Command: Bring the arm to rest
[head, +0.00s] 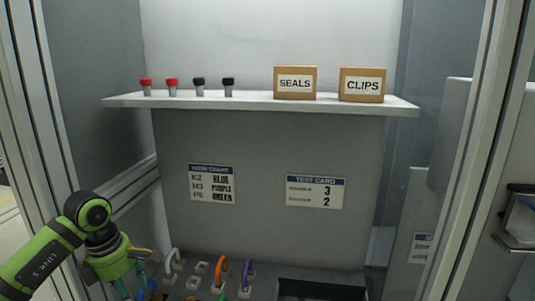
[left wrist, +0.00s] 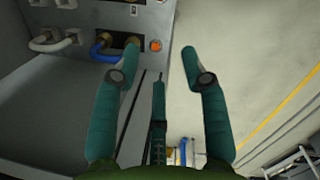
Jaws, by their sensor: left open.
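My left arm comes in at the lower left of the head view, and its gripper (head: 132,287) hangs down left of the hose row, partly cut off by the bottom edge. In the left wrist view the teal fingers of the left gripper (left wrist: 160,60) are spread apart with nothing between them. A blue hose (left wrist: 101,49) and a white hose (left wrist: 48,45) are plugged into the panel beyond the fingers, apart from them. My right gripper is in neither view.
A shelf (head: 255,101) holds red and black caps, a SEALS box (head: 295,83) and a CLIPS box (head: 362,85). Below hang a hose chart (head: 211,184) and a test card (head: 315,191). Orange (head: 220,272) and purple (head: 247,271) hoses stand near a dark opening. Open floor (left wrist: 250,60) lies right.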

